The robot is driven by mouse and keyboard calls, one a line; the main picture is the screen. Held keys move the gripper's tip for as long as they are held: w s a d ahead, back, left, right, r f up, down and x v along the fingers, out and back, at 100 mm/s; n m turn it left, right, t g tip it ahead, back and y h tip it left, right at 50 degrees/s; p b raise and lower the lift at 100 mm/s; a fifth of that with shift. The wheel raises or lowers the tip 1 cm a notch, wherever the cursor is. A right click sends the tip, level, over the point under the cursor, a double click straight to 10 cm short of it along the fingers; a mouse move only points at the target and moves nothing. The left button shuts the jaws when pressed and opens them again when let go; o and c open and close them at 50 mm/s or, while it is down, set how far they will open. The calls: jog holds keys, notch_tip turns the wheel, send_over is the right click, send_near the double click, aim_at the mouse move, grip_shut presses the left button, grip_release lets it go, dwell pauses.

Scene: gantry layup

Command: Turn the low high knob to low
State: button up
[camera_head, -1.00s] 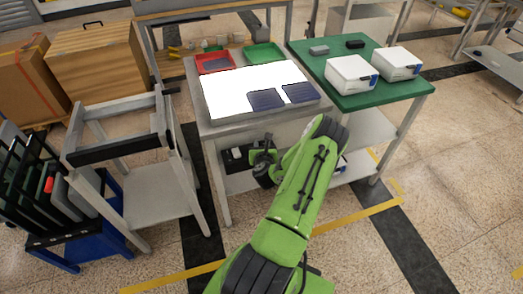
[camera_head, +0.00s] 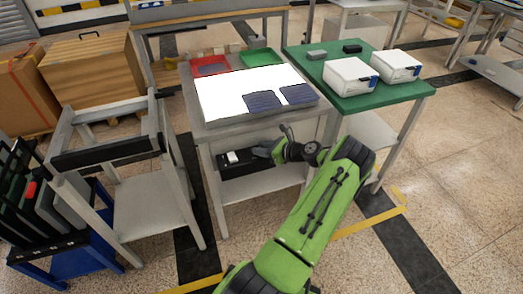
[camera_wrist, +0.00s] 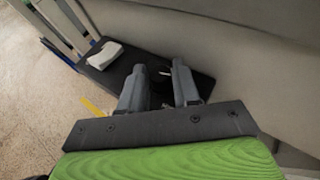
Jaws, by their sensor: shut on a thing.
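A black control box (camera_head: 229,171) sits on the shelf under the light table, and it also shows in the wrist view (camera_wrist: 118,82). A white switch-like part (camera_head: 233,157) is on its top left, seen too in the wrist view (camera_wrist: 103,54). My gripper (camera_head: 262,151) is at the right part of the box. In the wrist view my gripper (camera_wrist: 162,75) has its two grey fingers on either side of a dark round knob (camera_wrist: 161,92) on the box top, shut on it. The knob is mostly hidden by the fingers, and its marking and setting cannot be read.
The lit white table (camera_head: 215,98) with dark blue sheets is just above the box. Red (camera_head: 210,66) and green (camera_head: 260,58) trays lie at its back. A green table (camera_head: 400,93) with white boxes stands right, a grey frame cart (camera_head: 150,200) left.

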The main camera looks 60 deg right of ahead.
jog(key=n+y, duration=0.1)
jog(key=n+y+b, duration=0.1)
jog(key=n+y, duration=0.1)
jog(key=shift+d+y, duration=0.3)
jog(key=shift+n+y, duration=1)
jog(key=shift+y, duration=0.1)
jog(key=shift+n+g+y, duration=0.3)
jog(key=o, duration=1)
jog(key=shift+o, duration=0.2)
